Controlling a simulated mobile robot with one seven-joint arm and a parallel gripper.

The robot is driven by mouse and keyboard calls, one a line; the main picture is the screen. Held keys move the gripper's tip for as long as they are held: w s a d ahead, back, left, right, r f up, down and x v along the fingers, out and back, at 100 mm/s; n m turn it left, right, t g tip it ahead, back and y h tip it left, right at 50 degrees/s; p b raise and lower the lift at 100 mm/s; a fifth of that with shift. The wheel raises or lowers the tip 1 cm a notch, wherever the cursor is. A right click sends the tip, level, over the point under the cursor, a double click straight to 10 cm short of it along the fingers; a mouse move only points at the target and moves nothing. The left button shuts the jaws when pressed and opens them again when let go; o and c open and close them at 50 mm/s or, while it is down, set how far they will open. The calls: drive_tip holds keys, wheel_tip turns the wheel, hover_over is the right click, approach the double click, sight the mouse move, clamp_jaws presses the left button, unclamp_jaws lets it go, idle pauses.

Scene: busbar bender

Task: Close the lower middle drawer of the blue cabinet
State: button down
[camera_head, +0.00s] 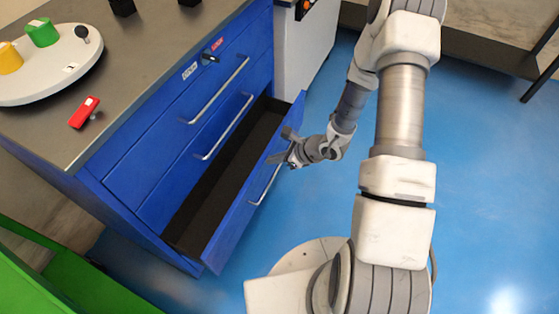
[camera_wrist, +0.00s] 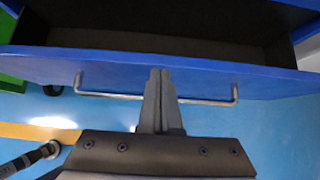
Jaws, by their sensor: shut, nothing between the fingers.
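The blue cabinet (camera_head: 150,165) stands at the left in the head view. Its lowest visible drawer (camera_head: 232,222) is pulled far out, and its dark inside looks empty. The drawer's bar handle (camera_head: 266,184) is on its front; the handle also shows in the wrist view (camera_wrist: 205,102). My gripper (camera_head: 284,158) is at the drawer front, near its top edge and the far end of the handle. In the wrist view my gripper's fingers (camera_wrist: 158,75) are together, overlapping the drawer front (camera_wrist: 110,66) near the middle of the handle. I cannot tell whether they touch it.
Two drawers above, with handles (camera_head: 216,92) and (camera_head: 225,128), are shut. On the worktop (camera_head: 140,70) are a round white base (camera_head: 45,75) with coloured knobs and a red block (camera_head: 84,112). A green object (camera_head: 60,285) stands at lower left. Blue floor (camera_head: 490,190) is clear at right.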

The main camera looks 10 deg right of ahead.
drive_tip(key=w+a+b, duration=0.2)
drive_tip(key=w+a, duration=0.3)
drive_tip(key=a, duration=0.3)
drive_tip(key=shift+w, duration=0.4)
